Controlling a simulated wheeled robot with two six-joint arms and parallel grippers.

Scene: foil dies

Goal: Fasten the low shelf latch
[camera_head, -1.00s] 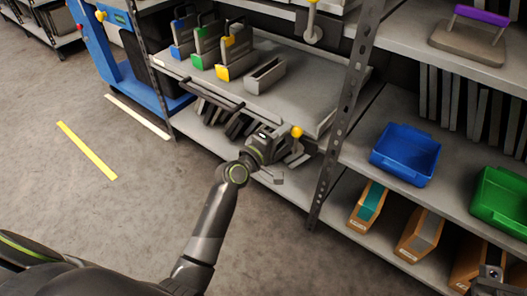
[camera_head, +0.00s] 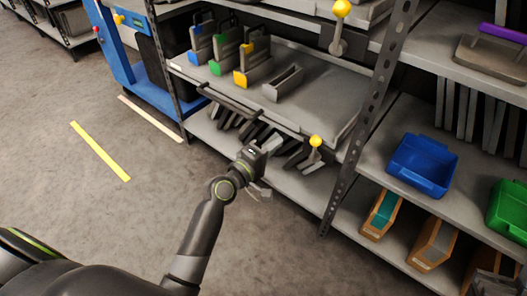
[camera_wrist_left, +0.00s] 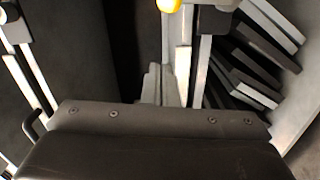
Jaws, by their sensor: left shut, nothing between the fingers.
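The low shelf latch (camera_head: 315,142) has a yellow ball knob on a grey lever at the front edge of the pull-out shelf, beside the perforated post. In the wrist view, a yellow knob (camera_wrist_left: 168,5) shows at the top edge, partly cut off. My left gripper (camera_head: 273,146) is shut and empty, left of the latch and slightly lower, in front of the lower shelf. It looks apart from the knob. My gripper's dark body fills the bottom of the wrist view and hides its fingertips. My right gripper's jaws do not show.
The pull-out shelf (camera_head: 325,92) carries several dies with coloured blocks. A similar yellow-knobbed latch (camera_head: 341,10) is above. The perforated post (camera_head: 362,125) stands right of the low latch. A blue bin (camera_head: 422,165) is farther right. Open floor lies at left.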

